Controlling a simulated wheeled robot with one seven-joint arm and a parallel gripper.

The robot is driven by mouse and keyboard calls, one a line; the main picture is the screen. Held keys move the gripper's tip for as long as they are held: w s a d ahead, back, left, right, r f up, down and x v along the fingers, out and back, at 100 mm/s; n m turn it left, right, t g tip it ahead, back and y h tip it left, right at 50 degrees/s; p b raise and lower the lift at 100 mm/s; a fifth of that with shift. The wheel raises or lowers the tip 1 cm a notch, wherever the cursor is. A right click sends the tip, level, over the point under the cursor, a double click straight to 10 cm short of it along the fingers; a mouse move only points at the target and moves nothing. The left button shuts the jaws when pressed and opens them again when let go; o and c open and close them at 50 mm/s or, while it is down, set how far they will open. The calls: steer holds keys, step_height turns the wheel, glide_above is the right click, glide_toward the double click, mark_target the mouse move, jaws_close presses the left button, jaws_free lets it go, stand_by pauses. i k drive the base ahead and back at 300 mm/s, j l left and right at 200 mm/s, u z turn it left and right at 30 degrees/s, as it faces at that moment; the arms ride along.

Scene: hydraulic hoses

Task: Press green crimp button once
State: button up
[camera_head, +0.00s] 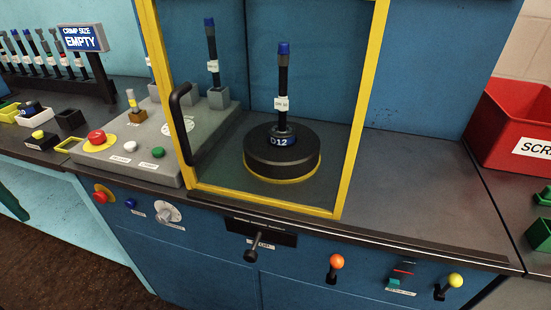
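A small round green button (158,152) sits on the sloped top of a grey control box (107,167), left of the yellow-framed guard. Its label is too small to read. A white button (130,146) and a red mushroom button on a yellow base (96,137) are to its left on the same box. Another small green control (393,283) is on the blue front panel at lower right. My gripper is not in view.
A clear guard with a yellow frame (362,95) and black handle (178,120) stands before a black die marked D12 (281,155), which has an upright hose in it. A red scrap bin (512,125) is at right. Orange (336,262) and yellow (455,280) knobbed levers protrude from the front.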

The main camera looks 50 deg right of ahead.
mark_target(158, 152)
steer(key=i+j+z, duration=0.15)
steer(key=i+j, duration=0.15)
steer(key=i+j+z, duration=0.2)
steer(key=j, duration=0.35)
steer(key=i+z, duration=0.1)
steer(key=z, duration=2.2)
steer(key=u, duration=1.85)
steer(key=k+j+u, duration=0.1)
steer(key=u, duration=0.2)
steer(key=k+j+u, duration=0.1)
steer(key=j+u, duration=0.15)
